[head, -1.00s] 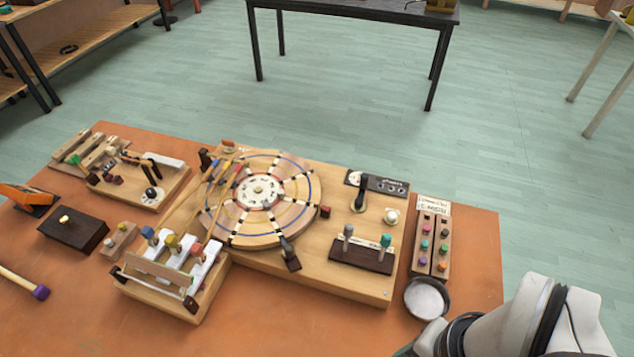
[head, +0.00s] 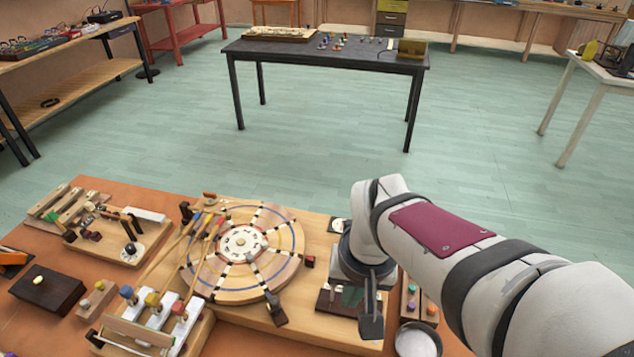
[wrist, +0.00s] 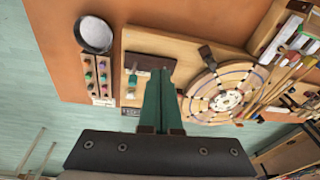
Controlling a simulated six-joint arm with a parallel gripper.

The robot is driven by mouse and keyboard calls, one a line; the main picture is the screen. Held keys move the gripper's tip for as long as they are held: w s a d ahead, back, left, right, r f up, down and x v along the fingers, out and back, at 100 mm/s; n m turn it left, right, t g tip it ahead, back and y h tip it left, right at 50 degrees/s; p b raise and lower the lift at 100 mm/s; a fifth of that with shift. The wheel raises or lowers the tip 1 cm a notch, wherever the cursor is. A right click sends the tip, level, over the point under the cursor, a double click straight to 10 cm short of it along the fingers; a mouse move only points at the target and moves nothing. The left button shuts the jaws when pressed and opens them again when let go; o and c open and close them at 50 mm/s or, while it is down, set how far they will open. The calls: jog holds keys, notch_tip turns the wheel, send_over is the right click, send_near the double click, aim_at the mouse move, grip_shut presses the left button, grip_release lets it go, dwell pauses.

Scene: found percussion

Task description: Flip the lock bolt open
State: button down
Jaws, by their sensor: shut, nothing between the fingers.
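A wooden board (head: 316,240) carries a round numbered wheel (head: 243,243) and several fittings. No part can be clearly picked out as the lock bolt now; a black upright handle on the board's back right, seen earlier, is hidden behind my arm. A dark block with levers (wrist: 148,62) is on the board's right side, partly covered by my gripper in the head view. My gripper (wrist: 159,75) is shut and empty, its green fingers together. In the wrist view the fingertips overlap the dark block; I cannot tell the gap between them.
A round pan (head: 416,341) and a strip of coloured knobs (wrist: 103,77) lie right of the board. A wooden frame with coloured blocks (head: 150,325) stands front left, with sticks leaning across towards the wheel. A dark box (head: 48,289) is further left.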

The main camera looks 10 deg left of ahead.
jog(key=w+a+f+n+t, duration=0.1)
jog(key=w+a+n, duration=0.15)
jog(key=a, duration=0.25)
jog(key=w+a+f+n, duration=0.1)
jog(key=w+a+f, duration=0.15)
jog(key=a, duration=0.35)
jog(key=n+y, duration=0.1)
jog(key=n, duration=0.1)
send_over(270, 288)
jog(key=s+d, duration=0.1)
jog(key=s, duration=0.1)
jog(key=shift+w+f, duration=0.2)
jog(key=shift+f, duration=0.25)
jog(key=x, duration=1)
jog(key=shift+w+f, duration=0.15)
jog(key=shift+w, duration=0.05)
jog(key=shift+s+d, duration=0.4)
jog(key=shift+s, duration=0.2)
jog(key=shift+s+d, duration=0.35)
jog(key=shift+s, duration=0.25)
jog(key=shift+s+d+r, duration=0.25)
jog(key=shift+s+d, duration=0.1)
jog(key=shift+s, duration=0.15)
